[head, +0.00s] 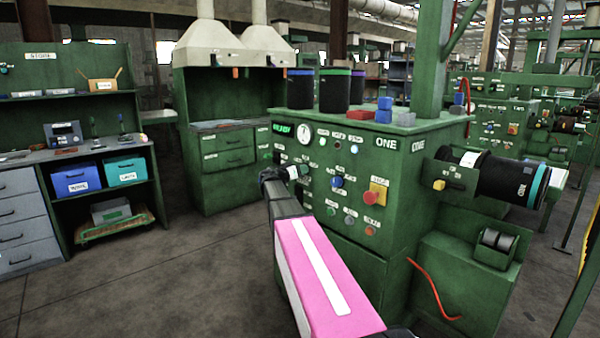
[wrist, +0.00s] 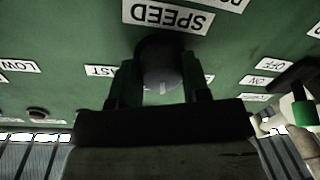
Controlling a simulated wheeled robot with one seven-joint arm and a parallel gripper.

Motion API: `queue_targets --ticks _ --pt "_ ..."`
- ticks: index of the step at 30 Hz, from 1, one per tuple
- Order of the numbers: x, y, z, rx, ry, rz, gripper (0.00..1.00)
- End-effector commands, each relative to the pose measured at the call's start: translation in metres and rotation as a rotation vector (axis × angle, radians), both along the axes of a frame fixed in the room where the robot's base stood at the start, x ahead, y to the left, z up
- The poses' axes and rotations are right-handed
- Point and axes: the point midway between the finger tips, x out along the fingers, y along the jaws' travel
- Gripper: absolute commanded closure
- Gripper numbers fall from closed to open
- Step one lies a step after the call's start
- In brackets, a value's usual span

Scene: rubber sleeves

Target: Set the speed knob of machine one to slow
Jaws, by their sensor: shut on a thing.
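The machine labelled ONE (head: 340,160) is a green cabinet in the middle of the head view. My gripper (head: 275,178) is at the left part of its front panel, where the arm hides the knob. In the wrist view, which shows the panel upside down, the dark round speed knob (wrist: 160,62) sits beside the SPEED label (wrist: 168,16). My gripper (wrist: 160,82) is shut on the knob, one finger on each side. A pale mark on the knob faces the picture's bottom. A partly hidden label reading "AST" (wrist: 100,71) is left of it; the label on the right is mostly hidden.
A red button on a yellow plate (head: 375,195) and several small knobs and lamps are on the panel near my arm. A black roller (head: 505,178) sticks out at the right. A workbench (head: 75,155) stands at the left, with open floor before it.

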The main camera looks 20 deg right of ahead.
Motion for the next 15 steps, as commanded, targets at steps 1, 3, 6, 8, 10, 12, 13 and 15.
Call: queue_targets --ticks 1,3,6,8,10,12,13,15 --pt "0.0001 0.0004 0.0002 -0.013 0.039 0.001 0.81" --pt "0.0002 0.0004 0.0005 -0.036 0.099 0.002 0.81" --pt "0.0003 0.0004 0.0008 -0.067 0.186 0.001 0.81" --pt "0.0004 0.0005 0.0009 -0.085 0.236 0.002 0.81" --pt "0.0004 0.0006 0.001 -0.106 0.293 0.002 0.81" --pt "0.0004 0.0006 0.001 -0.125 0.347 0.002 0.81" --pt "0.0005 0.0006 0.0011 -0.133 0.369 0.002 0.81" --pt "0.0005 0.0006 0.0012 -0.151 0.417 0.002 0.81"
